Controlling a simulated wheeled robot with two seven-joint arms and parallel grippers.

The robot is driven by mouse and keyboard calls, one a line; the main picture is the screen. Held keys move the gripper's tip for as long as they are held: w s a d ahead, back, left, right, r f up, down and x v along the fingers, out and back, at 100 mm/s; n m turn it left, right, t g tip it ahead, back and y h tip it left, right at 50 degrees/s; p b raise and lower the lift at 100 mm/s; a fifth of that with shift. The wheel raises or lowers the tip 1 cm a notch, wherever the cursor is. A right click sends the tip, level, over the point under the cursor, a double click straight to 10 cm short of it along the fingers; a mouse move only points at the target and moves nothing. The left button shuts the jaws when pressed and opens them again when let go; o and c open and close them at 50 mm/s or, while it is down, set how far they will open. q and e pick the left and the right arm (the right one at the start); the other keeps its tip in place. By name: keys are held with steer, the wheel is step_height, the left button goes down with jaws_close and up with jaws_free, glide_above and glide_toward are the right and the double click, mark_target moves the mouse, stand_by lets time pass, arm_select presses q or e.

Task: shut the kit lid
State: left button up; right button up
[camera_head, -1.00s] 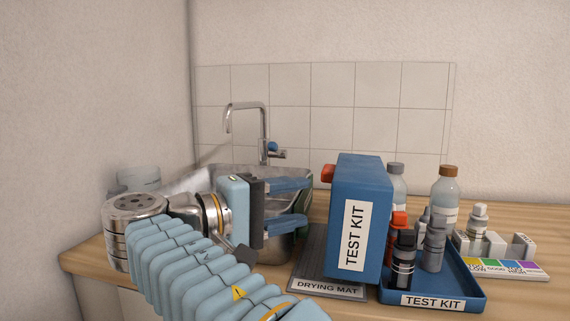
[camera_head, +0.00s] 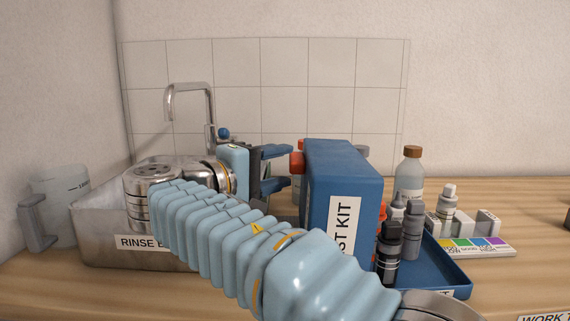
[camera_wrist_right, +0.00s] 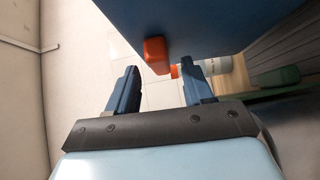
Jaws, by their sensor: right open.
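The kit lid (camera_head: 348,165) is blue and box-like. It stands raised on the left side of the blue test kit tray (camera_head: 445,270). Its label is partly hidden by my arm. My left gripper is out of view.
Several bottles (camera_head: 390,250) stand in the tray, right of the lid. A clear bottle with a brown cap (camera_head: 411,175) stands behind. A colour chart (camera_head: 480,246) lies at the right. A metal rinse basin (camera_head: 95,225) and a jug (camera_head: 60,195) are at the left.

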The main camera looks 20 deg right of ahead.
steer(key=shift+x, duration=1.05)
jaws_close()
